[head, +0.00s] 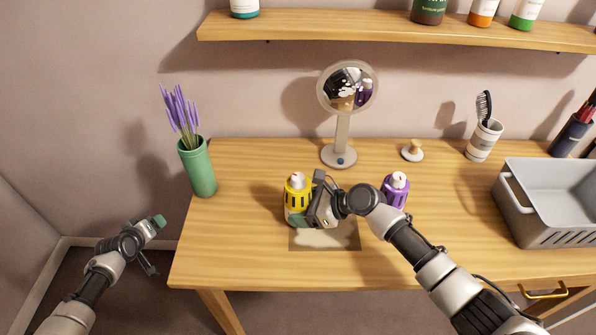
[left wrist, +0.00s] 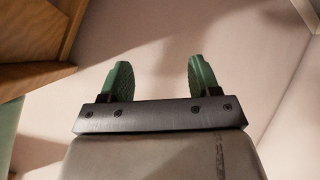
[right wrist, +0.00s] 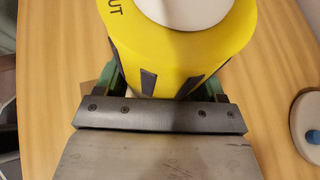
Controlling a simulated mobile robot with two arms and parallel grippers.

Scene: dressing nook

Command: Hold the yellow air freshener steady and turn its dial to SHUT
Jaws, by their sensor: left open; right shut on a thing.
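The yellow air freshener (head: 297,198) stands upright on the table, with a white dial (head: 297,178) on top that bears a small red mark. My right gripper (head: 300,218) is shut on its lower body from the right. In the right wrist view the yellow body (right wrist: 185,50) fills the space between the green fingers, and the letters "UT" show on its collar; the rest of the word is cut off. My left gripper (head: 154,245) is open and empty, off the table's left edge. Its two green fingers (left wrist: 160,80) are apart in the left wrist view.
A purple air freshener (head: 395,190) stands to the right, partly behind my right arm. A patterned mat (head: 325,238) lies in front. A mirror (head: 340,155), a green vase (head: 198,170) and a grey basket (head: 545,225) stand around. The table's left front is clear.

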